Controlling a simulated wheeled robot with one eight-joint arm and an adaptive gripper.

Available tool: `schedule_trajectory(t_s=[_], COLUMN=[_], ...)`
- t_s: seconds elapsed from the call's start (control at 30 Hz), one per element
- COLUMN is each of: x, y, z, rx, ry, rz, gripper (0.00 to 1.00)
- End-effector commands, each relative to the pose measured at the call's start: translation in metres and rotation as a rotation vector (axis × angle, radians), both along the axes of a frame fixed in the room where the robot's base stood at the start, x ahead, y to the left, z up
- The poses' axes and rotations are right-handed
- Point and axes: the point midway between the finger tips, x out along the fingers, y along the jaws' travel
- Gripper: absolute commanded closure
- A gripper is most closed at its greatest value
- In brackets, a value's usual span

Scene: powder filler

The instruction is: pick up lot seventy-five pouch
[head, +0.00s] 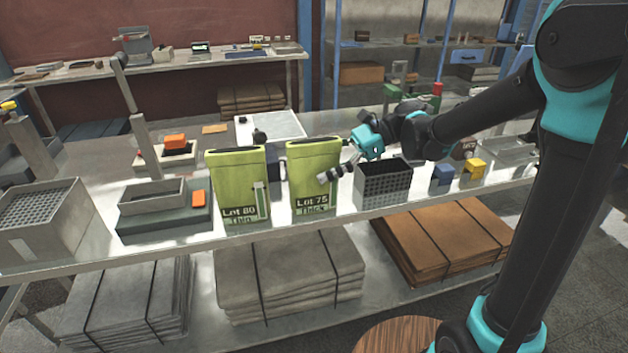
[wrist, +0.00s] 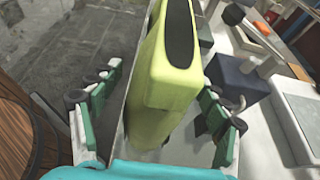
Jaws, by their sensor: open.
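The lot 75 pouch (head: 306,178) is yellow-green with a dark top and stands upright on the bench, labelled "Lot 75 Thick". It also fills the middle of the wrist view (wrist: 168,75). My gripper (head: 338,170) is at the pouch's right edge, with one finger showing in front of its face; the other finger is hidden in the head view. In the wrist view my gripper (wrist: 155,98) is open, with one finger on each side of the pouch and gaps visible between them.
A similar lot 80 pouch (head: 237,180) stands close to the left. A grey perforated bin (head: 383,190) stands just right, with a blue block (head: 442,176) and a yellow block (head: 473,170) beyond. A dark block (wrist: 236,76) sits beside the pouch in the wrist view.

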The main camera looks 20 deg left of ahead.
Motion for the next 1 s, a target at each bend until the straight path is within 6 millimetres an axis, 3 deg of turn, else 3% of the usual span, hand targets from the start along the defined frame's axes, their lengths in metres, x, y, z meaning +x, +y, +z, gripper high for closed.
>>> schedule_trajectory(t_s=[0.13,0.33,0.87,1.0], x=[-0.0081,-0.0081,-0.0079,-0.0079], y=[0.0130,0.0135,0.0132,0.0132], z=[-0.0061,-0.0065,-0.0064,-0.0062], rx=[0.000,0.000,0.000,0.000], ry=[0.001,0.000,0.000,0.000], rz=[0.002,0.000,0.000,0.000], gripper=[0.24,0.24,0.89,0.89])
